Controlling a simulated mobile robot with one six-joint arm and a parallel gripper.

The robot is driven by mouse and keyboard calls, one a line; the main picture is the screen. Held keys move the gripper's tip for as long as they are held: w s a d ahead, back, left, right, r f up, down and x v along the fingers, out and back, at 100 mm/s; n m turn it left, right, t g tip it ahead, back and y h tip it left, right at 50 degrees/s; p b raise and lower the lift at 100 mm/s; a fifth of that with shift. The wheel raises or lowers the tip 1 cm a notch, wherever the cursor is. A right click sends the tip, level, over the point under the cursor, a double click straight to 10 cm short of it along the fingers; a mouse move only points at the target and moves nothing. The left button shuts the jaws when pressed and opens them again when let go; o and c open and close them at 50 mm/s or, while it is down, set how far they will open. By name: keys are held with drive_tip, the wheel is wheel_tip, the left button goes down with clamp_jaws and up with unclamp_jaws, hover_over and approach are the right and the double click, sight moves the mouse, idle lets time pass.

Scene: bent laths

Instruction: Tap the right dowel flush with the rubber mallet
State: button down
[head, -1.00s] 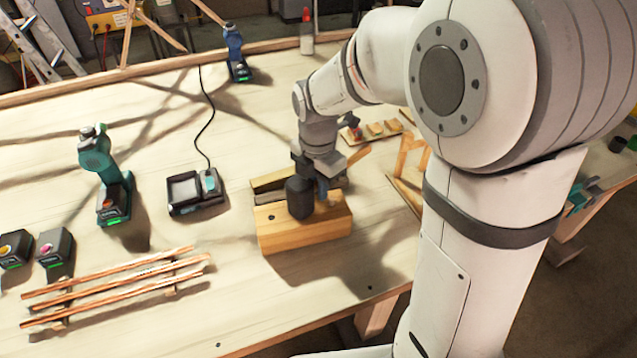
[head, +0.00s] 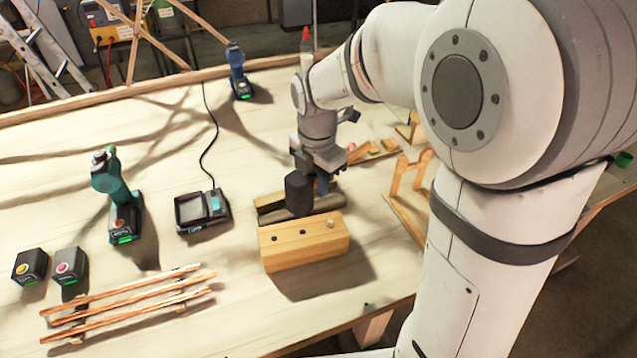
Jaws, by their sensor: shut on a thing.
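The wooden block (head: 300,252) lies on the bench in the middle of the head view. Its top shows two dark round spots at the left and middle. The right dowel (head: 330,224) shows as a pale round end at the right; I cannot tell how far it stands proud. My gripper (head: 322,172) is shut on the rubber mallet, whose black head (head: 298,194) hangs behind the block's top, apart from the right dowel. The mallet's handle is mostly hidden by my gripper.
Wooden pieces (head: 268,204) lie just behind the block. A charger (head: 202,211) and a teal drill (head: 117,195) stand to the left, copper-coloured rods (head: 130,305) at front left. A blue drill (head: 239,75) stands behind. Small wooden frames (head: 408,178) are at right.

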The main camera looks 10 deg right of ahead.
drive_tip(key=shift+r, duration=0.55)
drive_tip(key=shift+f, duration=0.1)
